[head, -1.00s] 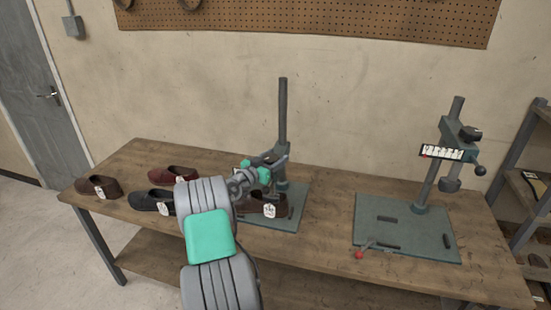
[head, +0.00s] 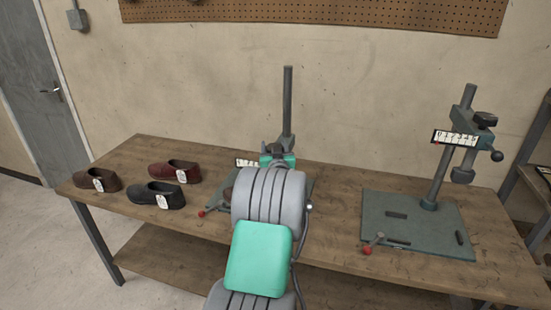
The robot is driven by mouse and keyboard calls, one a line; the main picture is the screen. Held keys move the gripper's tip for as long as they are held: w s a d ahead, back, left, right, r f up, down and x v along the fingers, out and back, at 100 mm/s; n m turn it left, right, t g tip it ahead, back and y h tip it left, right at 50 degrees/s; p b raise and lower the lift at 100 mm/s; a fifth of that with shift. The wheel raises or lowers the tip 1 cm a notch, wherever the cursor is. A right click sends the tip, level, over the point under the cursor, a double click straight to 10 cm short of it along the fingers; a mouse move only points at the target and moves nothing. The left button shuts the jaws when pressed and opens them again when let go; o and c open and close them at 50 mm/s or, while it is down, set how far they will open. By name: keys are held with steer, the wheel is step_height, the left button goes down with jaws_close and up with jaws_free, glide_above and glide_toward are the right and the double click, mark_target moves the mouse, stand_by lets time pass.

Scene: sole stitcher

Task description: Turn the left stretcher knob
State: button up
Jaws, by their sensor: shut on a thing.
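The left stretcher (head: 287,105) stands on the table, its upright post rising behind my arm. Its white scale plate (head: 246,162) shows just left of my wrist. My gripper (head: 274,150) is at the stretcher's head, shut on the left stretcher knob (head: 272,147). My forearm and wrist hide most of the fingers, the knob and the head. The red-tipped lever (head: 202,212) shows at the base's left front.
A second stretcher (head: 437,175) stands to the right with its scale plate, dark knob and red-tipped lever in plain view. Brown (head: 98,180), dark red (head: 174,172) and black (head: 157,195) shoes with white tags lie on the table's left. A shelf rack stands at the right edge.

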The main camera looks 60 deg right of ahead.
steer(key=n+t+y+b, duration=0.1)
steer(key=t+b, duration=0.1)
steer(key=b, duration=0.1)
steer(key=f+n+t+y+b, duration=0.1)
steer(key=b, duration=0.2)
steer(key=shift+f+n+t+y, duration=0.15)
steer(key=shift+n+t+y, duration=0.25)
steer(key=shift+w+a+r+n+t+y+b, duration=0.1)
steer(key=shift+r+n+t+y+b, duration=0.05)
steer(key=shift+n+t+y+b, duration=0.35)
steer(key=shift+w+a+r+n+t+y+b, duration=0.1)
steer(key=shift+n+t+y+b, duration=0.2)
steer(key=shift+n+y+b, duration=0.25)
steer(key=y, duration=0.1)
steer(key=n+t+y, duration=0.1)
steer(key=n+y, duration=0.1)
steer(key=shift+w+a+r+t+p, duration=0.2)
steer(key=shift+a+r+t+p, duration=0.1)
steer(key=shift+r+t, duration=0.1)
steer(key=shift+w+a+n+t+y+p, duration=0.15)
steer(key=shift+n+t+y+p, duration=0.25)
steer(key=shift+n+y+p, duration=0.55)
steer(key=shift+a+y, duration=0.15)
steer(key=shift+y, duration=0.35)
steer(key=o, duration=1.3)
steer(key=shift+w+f, duration=0.1)
steer(key=shift+w, duration=0.1)
steer(key=shift+c, duration=0.2)
steer(key=shift+o, duration=0.6)
steer(key=shift+s, duration=0.15)
